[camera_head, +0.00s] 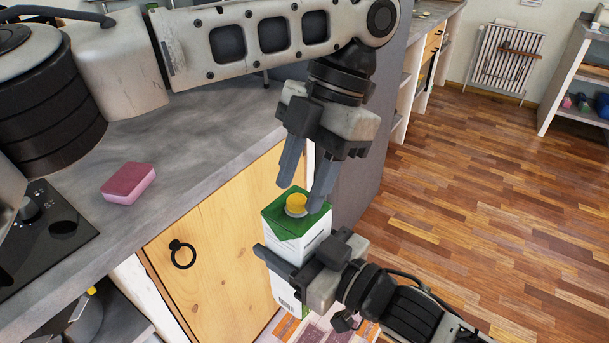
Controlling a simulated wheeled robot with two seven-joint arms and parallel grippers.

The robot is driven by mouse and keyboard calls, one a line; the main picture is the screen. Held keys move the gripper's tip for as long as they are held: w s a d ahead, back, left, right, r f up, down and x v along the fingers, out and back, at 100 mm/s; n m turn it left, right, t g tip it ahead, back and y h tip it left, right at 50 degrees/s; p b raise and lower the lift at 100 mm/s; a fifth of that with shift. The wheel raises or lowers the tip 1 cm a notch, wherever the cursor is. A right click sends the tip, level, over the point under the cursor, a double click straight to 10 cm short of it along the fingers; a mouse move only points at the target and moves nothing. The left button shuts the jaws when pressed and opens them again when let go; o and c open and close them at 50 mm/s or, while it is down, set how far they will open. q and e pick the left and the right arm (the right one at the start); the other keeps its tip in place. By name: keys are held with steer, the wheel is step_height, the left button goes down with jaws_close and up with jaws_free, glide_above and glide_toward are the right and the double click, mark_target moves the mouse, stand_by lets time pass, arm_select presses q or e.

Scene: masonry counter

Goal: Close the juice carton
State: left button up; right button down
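The juice carton (290,224) has a green top and white sides. It is held upright, slightly tilted, in the air in front of the wooden cabinet. A yellow cap (297,202) sits over a pale ring on its top; I cannot tell how tightly it is seated. My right gripper (296,254), coming from the lower right, is closed around the carton's body; one finger crosses the near side, the other is largely hidden. Contact with the cap is unclear.
A grey counter (215,118) lies to the left, with a pink sponge (129,183) and a black hob (40,235). A wooden cabinet door (220,265) with a black ring handle is below. Open wooden floor (480,190) stretches to the right.

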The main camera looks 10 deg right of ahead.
arm_select(q)
steer(key=shift+r, duration=2.25)
steer(key=shift+c, duration=0.3)
